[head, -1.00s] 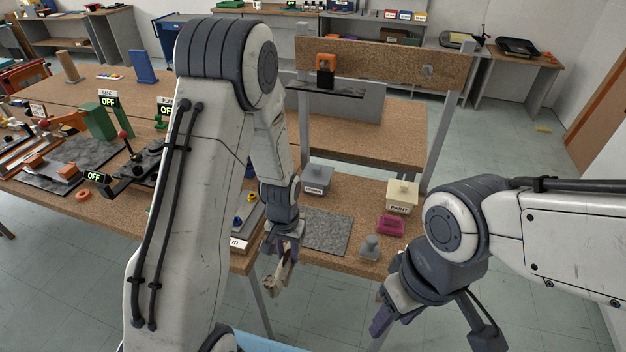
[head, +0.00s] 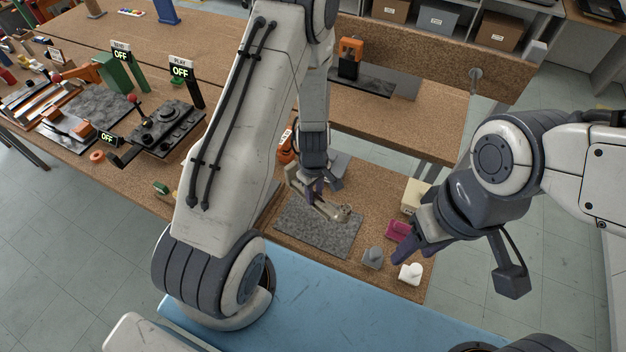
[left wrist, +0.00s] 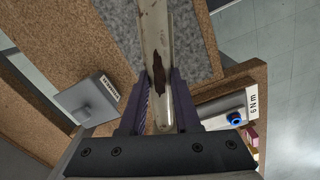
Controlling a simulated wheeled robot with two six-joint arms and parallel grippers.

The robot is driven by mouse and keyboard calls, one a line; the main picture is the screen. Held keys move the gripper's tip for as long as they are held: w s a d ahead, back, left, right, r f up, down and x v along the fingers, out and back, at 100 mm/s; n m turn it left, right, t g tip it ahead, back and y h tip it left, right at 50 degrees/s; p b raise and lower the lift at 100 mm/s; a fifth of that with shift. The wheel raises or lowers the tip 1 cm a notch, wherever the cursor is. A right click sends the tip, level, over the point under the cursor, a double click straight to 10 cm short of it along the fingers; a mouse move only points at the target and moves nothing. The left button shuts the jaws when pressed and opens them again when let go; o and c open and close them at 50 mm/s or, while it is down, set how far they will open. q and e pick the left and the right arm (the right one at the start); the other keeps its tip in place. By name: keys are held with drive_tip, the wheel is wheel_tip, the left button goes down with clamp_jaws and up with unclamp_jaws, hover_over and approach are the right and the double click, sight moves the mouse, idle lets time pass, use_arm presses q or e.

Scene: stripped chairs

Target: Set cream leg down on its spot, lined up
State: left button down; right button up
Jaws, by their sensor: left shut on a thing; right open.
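The cream leg (head: 330,209) is held in my left gripper (head: 313,193), over the grey mat (head: 325,238) on the cork-topped bench. In the left wrist view the leg (left wrist: 155,40) runs away from the jaws (left wrist: 159,100) and has a dark worn patch. The grey mat (left wrist: 195,45) lies beyond it there. Whether the leg touches the mat I cannot tell. My right gripper (head: 418,247) is open and empty, at the right side of the bench near the pink block.
A pink block (head: 399,229), a grey knobbed piece (head: 373,258) and a white piece (head: 410,273) stand right of the mat. A cream box (head: 414,195) stands behind them. A grey box (left wrist: 88,100) shows beside the jaws in the wrist view.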

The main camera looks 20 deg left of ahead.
use_arm(q)
drive_tip(key=n, duration=0.2)
drive_tip(key=n+p, duration=0.1)
drive_tip(key=shift+s+a+r, duration=0.2)
drive_tip(key=shift+a+r, duration=0.1)
drive_tip(key=shift+a+f+n, duration=0.1)
drive_tip(key=shift+f+n, duration=0.1)
drive_tip(key=shift+n, duration=0.4)
use_arm(e)
wheel_tip(320, 180, up, 2)
drive_tip(key=shift+r, duration=0.15)
use_arm(q)
drive_tip(key=shift+s, duration=0.1)
wheel_tip(320, 180, down, 9)
drive_tip(key=b, duration=0.8)
drive_tip(key=shift+r+b, duration=0.1)
drive_tip(key=shift+b, duration=0.25)
use_arm(e)
wheel_tip(320, 180, down, 9)
use_arm(q)
drive_tip(key=shift+f+b, duration=0.55)
use_arm(e)
drive_tip(key=shift+a+f, duration=0.1)
drive_tip(key=shift+f, duration=0.35)
use_arm(q)
drive_tip(key=c, duration=0.5)
unclamp_jaws()
drive_tip(key=shift+c, duration=0.2)
